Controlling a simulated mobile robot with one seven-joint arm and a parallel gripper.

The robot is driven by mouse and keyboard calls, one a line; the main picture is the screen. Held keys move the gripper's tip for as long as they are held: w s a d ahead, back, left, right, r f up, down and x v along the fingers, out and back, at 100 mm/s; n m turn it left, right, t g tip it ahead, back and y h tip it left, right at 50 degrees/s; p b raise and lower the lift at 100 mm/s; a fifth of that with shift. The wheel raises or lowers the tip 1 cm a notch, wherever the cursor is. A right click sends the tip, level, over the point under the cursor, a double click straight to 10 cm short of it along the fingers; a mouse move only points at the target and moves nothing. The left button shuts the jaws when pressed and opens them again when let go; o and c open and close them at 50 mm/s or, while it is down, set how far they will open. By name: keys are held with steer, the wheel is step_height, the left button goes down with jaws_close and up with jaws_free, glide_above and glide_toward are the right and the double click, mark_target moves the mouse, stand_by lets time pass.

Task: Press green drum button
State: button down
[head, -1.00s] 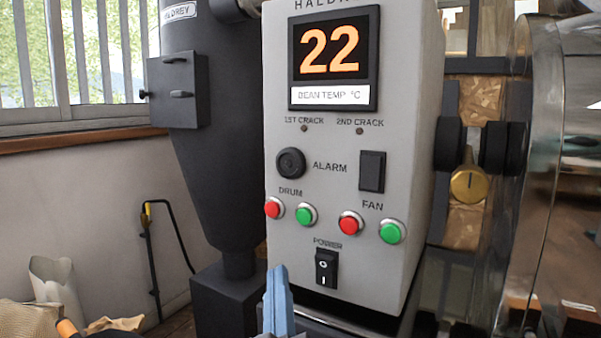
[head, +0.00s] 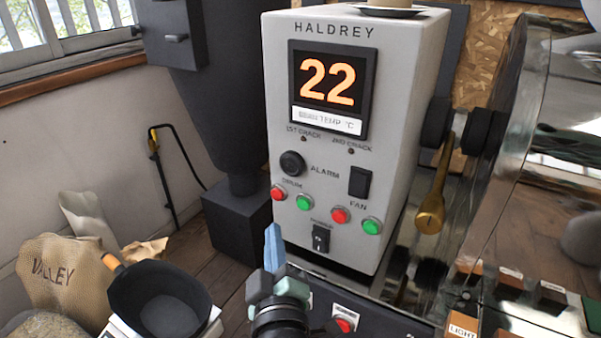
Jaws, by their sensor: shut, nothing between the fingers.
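The green drum button (head: 304,202) is on the lower left of the grey control panel (head: 372,212), under the DRUM label. The red drum button (head: 278,193) is just left of it. My gripper (head: 273,240) is shut and empty, its blue fingers pointing up. In the picture its tip is below and a little left of the green drum button. A gap seems to remain between the tip and the panel, but I cannot tell how wide it is.
The red fan button (head: 340,215) and green fan button (head: 372,226) are to the right, with the power switch (head: 321,239) below. A brass-handled lever (head: 430,212) hangs right of the panel. A black scoop (head: 160,297) and a sack (head: 65,272) are at lower left.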

mark_target(304, 203)
steer(key=s+a+r+n+g+p, duration=0.1)
steer(key=s+r+n+g+p, duration=0.3)
steer(key=p, duration=2.3)
steer(key=shift+s+a+r+n+g, duration=0.25)
steer(key=shift+s+n+g, duration=0.3)
steer(key=shift+s, duration=1.55)
steer(key=shift+w+d, duration=0.1)
steer(key=w+d+b, duration=0.4)
steer(key=w+b, duration=0.1)
steer(key=w, duration=0.2)
steer(key=shift+w+d, duration=0.15)
steer(key=shift+d, duration=0.2)
steer(key=shift+w+d+b, duration=0.2)
steer(key=shift+w+b, duration=0.2)
steer(key=shift+b, duration=0.1)
